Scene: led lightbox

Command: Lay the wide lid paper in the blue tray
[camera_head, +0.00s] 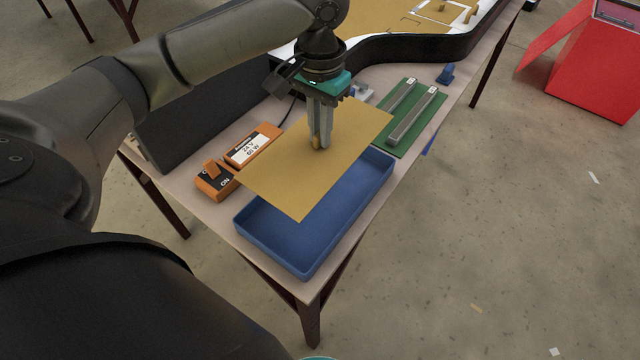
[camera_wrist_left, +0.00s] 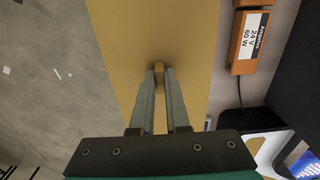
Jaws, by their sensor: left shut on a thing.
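The wide lid paper is a tan rectangular sheet (camera_head: 290,170) with a small knob at its middle. My left gripper (camera_head: 319,143) points down and is shut on that knob. The sheet is over the blue tray (camera_head: 318,258), covering much of its far left part from view. The tray's near right part shows and looks empty. The sheet seems to be above the rim and turned relative to the tray. The left wrist view shows the fingers (camera_wrist_left: 160,85) on the knob and the sheet (camera_wrist_left: 190,35) spreading beyond them. My right gripper is not in view.
An orange power supply (camera_head: 252,145) and an orange ON switch box (camera_head: 215,180) sit left of the sheet. A green board with metal bars (camera_head: 418,125) lies beyond the tray. A black-edged lightbox (camera_head: 410,47) is at the back. A red bin (camera_head: 590,75) stands on the floor.

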